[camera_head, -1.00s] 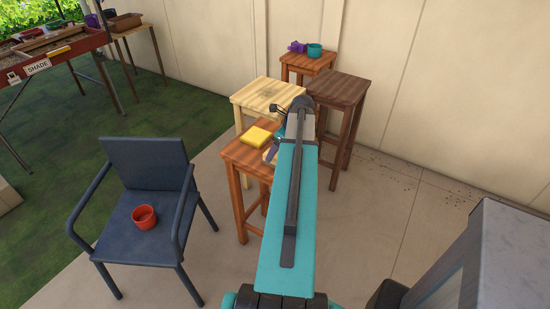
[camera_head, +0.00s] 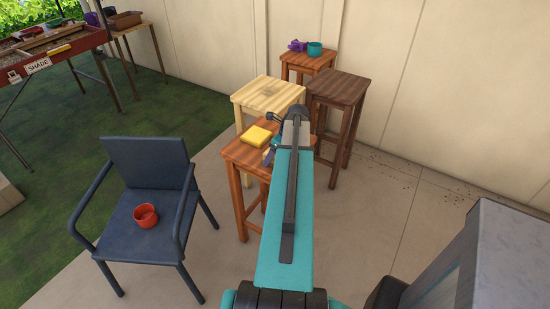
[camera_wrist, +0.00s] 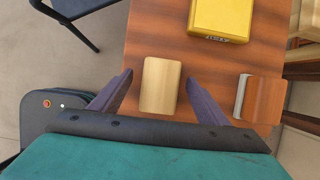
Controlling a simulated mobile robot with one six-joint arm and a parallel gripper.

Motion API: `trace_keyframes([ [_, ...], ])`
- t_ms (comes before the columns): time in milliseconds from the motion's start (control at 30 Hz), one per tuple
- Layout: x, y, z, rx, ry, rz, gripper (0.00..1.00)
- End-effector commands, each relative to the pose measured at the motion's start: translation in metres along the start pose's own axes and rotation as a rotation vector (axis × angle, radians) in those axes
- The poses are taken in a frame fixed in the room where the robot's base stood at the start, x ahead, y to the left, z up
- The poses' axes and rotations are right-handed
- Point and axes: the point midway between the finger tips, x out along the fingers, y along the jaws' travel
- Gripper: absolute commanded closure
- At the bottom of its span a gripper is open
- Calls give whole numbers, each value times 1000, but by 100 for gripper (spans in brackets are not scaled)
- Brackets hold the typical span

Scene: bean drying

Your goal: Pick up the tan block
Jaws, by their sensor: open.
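The tan block (camera_wrist: 161,86) lies on a reddish-brown wooden stool (camera_wrist: 160,30) in the wrist view, near the stool's edge closest to me. My gripper (camera_wrist: 158,88) is open, with one purple finger on each side of the block and a gap on both sides. I cannot tell how high the fingers are above the stool top. In the head view my arm hides most or all of the block, and the stool (camera_head: 234,152) shows left of the arm.
A yellow box (camera_wrist: 222,18) lies beyond the block on the same stool. A reddish-brown block with a grey side (camera_wrist: 262,98) lies right of my right finger. A pale stool (camera_head: 262,90) and a dark stool (camera_head: 340,88) stand behind. A blue chair (camera_head: 150,165) holds a red cup (camera_head: 146,215).

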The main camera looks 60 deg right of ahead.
Motion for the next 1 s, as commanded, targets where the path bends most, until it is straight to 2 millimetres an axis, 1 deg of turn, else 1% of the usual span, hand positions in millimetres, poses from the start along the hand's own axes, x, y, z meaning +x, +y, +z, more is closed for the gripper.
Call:
trace_keyframes([
  [100, 0, 0, 0, 0, 0, 0, 31],
  [267, 0, 0, 0, 0, 0, 0, 58],
  [300, 0, 0, 0, 0, 0, 0, 65],
  [367, 0, 0, 0, 0, 0, 0, 75],
  [400, 0, 0, 0, 0, 0, 0, 78],
  [767, -2, 0, 1, 0, 0, 0, 78],
  [1000, -13, -1, 5, 0, -1, -2, 78],
])
